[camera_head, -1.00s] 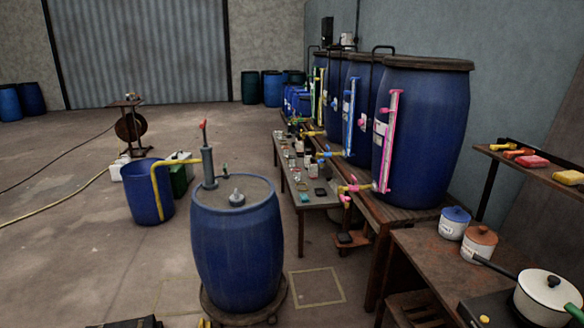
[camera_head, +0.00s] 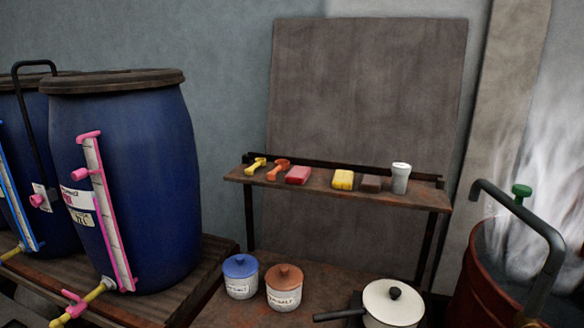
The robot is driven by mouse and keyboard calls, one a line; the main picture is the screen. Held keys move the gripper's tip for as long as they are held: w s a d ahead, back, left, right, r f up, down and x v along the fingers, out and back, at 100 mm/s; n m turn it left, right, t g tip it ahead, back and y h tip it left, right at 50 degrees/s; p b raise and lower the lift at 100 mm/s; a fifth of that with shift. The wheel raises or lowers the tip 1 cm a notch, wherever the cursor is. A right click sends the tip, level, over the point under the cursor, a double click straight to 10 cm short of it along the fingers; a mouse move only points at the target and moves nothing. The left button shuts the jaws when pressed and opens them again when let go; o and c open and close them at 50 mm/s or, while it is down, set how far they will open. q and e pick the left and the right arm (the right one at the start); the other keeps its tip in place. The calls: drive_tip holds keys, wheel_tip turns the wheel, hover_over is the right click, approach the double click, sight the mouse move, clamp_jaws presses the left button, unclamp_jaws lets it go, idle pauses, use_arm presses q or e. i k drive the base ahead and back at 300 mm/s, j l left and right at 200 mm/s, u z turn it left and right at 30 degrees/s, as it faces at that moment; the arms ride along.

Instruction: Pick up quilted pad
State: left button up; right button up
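No gripper of mine shows in the head view. I cannot tell for sure which thing is the quilted pad. On the wall shelf (camera_head: 420,194) lie three small block-like things: a red one (camera_head: 298,175), a yellow one (camera_head: 343,180) and a brown one (camera_head: 371,183). They are too small to show any quilting. They lie in a row, apart from any gripper in view.
A yellow scoop (camera_head: 256,165), an orange scoop (camera_head: 279,170) and a white canister (camera_head: 400,178) share the shelf. Below stand a blue-lidded jar (camera_head: 240,278), a brown-lidded jar (camera_head: 284,292) and a lidded pan (camera_head: 392,306). A steaming red vat (camera_head: 482,292) stands right, a blue barrel (camera_head: 155,190) left.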

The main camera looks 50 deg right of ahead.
sight(298, 175)
drive_tip(key=i+z, duration=0.35)
drive_tip(key=i+j+z, duration=0.1)
drive_tip(key=i+z, duration=0.25)
drive_tip(key=i+j+z, duration=0.15)
drive_tip(key=z, duration=0.2)
